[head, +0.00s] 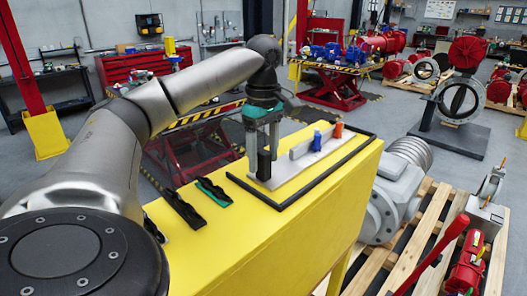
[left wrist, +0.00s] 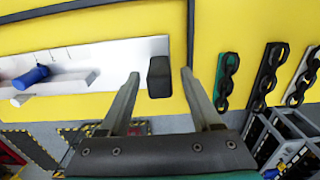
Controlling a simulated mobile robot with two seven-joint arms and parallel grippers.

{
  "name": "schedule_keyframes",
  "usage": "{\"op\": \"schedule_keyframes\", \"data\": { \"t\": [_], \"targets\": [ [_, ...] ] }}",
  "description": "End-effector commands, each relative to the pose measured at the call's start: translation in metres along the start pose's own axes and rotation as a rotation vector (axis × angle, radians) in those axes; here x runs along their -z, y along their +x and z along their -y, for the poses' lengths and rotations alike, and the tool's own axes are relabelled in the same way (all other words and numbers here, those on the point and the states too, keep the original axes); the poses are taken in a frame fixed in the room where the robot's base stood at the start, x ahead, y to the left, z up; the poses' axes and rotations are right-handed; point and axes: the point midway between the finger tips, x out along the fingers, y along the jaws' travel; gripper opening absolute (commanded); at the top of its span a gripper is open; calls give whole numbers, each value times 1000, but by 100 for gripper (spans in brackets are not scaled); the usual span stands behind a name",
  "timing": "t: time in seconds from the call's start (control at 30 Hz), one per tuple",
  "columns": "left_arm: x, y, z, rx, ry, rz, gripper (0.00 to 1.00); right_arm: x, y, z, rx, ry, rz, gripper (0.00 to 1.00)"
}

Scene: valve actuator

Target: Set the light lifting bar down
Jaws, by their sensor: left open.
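My left gripper (head: 263,145) is open over the yellow table, fingers pointing down. A black block (head: 263,165) stands at the near left end of a flat silver plate (head: 290,166). In the left wrist view the block (left wrist: 159,77) lies between the fingertips (left wrist: 160,75), with a gap on each side. A grey bar-like piece (head: 301,150) stands on the plate behind it, with a blue part (head: 316,141) and an orange part (head: 338,130) beside it. I cannot tell which of these is the light lifting bar. My right gripper is not in view.
A black edge strip (head: 330,171) borders the plate's area. Chain pieces lie left of it, one on a green base (head: 213,190) and one on black (head: 185,209). The table's yellow front (head: 290,240) is clear. A grey motor (head: 395,195) on a wooden pallet stands to the right.

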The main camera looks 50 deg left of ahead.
Motion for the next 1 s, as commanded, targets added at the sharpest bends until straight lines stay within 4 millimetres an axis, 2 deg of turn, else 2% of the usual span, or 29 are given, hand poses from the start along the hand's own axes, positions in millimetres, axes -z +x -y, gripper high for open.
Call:
{"op": "schedule_keyframes", "data": {
  "t": [0.17,0.37,0.63,1.0],
  "targets": [
    [0,-3,0,-1,0,0,65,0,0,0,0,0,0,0],
    [0,-28,-1,-4,0,1,65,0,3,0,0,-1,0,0],
    [0,-50,0,-4,0,-1,65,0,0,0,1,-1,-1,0],
    [-1,-66,-1,-3,3,0,65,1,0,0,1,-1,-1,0]
  ]
}}
